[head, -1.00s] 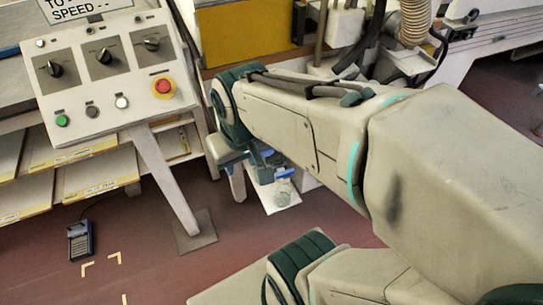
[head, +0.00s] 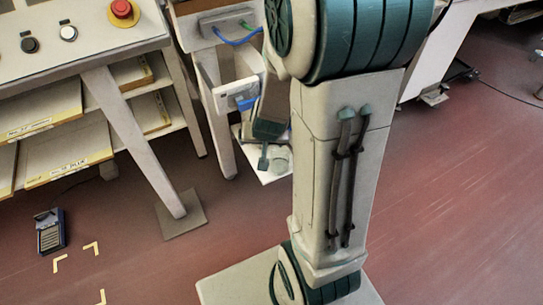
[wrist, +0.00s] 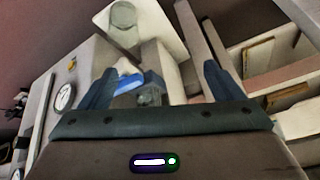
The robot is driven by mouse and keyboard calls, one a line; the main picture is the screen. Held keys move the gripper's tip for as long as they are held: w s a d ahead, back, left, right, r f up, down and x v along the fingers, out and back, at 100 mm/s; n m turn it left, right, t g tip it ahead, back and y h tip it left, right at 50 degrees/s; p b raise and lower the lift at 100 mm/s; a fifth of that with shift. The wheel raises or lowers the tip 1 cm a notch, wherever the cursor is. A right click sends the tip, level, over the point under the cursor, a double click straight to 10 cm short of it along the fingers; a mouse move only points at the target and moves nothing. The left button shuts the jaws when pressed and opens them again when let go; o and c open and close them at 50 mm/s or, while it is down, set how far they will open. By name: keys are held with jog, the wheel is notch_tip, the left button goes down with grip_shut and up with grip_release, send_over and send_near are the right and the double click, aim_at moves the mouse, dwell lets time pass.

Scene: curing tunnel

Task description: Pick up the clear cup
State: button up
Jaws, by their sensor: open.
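The clear cup (wrist: 123,16) is a round see-through vessel. It stands on a white tray (wrist: 160,28) at the top of the wrist view. In the head view the cup (head: 280,162) shows small and faint on the low white tray (head: 267,179), partly covered by my arm and gripper. My gripper (wrist: 160,76) is open, with one dark finger on each side of the wrist view. The cup lies beyond the fingertips, left of their middle, and is not between them. In the head view my gripper (head: 266,146) is just left of the cup; its exact height is unclear.
A blue-and-white item (wrist: 129,81) and a small grey part (wrist: 150,95) show between the fingers, at unclear depth. A white bracket (head: 226,97) and a table leg stand close left of the tray. A control panel (head: 80,25) stands further left. Open floor lies right.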

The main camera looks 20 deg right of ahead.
jog(key=m+h+b, duration=0.2)
jog(key=b, duration=0.2)
send_near(280, 163)
jog(key=w, duration=0.1)
jog(key=shift+b+x, duration=3.2)
jog(key=shift+x, duration=3.75)
jog(key=shift+s+d, duration=0.1)
jog(key=shift+s, duration=0.1)
jog(key=c, duration=1.2)
jog(key=shift+r+p, duration=0.2)
jog(key=shift+p, duration=0.15)
